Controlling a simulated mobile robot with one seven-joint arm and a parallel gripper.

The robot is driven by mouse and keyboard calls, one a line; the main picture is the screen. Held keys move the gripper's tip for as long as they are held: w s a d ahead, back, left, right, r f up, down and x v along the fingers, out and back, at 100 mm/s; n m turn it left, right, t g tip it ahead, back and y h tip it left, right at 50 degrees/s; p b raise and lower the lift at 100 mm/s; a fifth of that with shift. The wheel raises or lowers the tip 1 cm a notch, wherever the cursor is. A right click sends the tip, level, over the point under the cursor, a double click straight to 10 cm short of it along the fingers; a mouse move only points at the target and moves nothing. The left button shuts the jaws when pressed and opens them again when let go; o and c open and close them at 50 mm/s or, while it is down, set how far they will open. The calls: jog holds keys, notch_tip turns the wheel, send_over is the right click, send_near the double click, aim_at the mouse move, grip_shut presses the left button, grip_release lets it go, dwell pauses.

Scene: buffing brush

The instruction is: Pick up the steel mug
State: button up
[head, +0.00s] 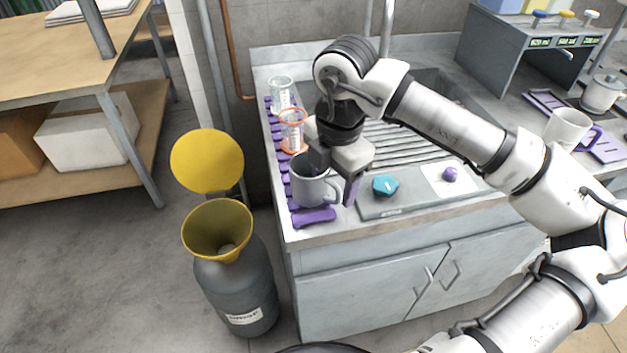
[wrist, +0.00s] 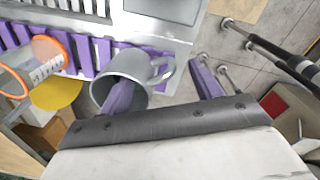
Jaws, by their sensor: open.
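The grey steel mug (head: 309,190) stands upright at the front left corner of the counter, its handle to the right. In the wrist view the mug (wrist: 137,66) shows its open mouth. My gripper (head: 334,184) is open over the mug's right side. In the wrist view of my gripper (wrist: 162,74), one purple finger overlaps the mug's mouth and appears to reach inside; the other is outside, beyond the handle. Whether either finger touches the mug cannot be told.
An orange-rimmed clear beaker (head: 292,130) and another clear beaker (head: 281,94) stand behind the mug on the purple slatted rack (head: 313,217). A teal knob (head: 385,185) is to the right. A pale mug (head: 568,129) stands far right. A yellow-funnelled canister (head: 236,290) stands left of the counter.

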jog(key=shift+w+f+p, duration=0.15)
jog(key=shift+f+p, duration=0.45)
jog(key=shift+f, duration=1.6)
jog(key=c, duration=1.3)
jog(key=shift+r, duration=0.15)
jog(key=shift+r+b, duration=1.45)
jog(key=shift+r, duration=8.4)
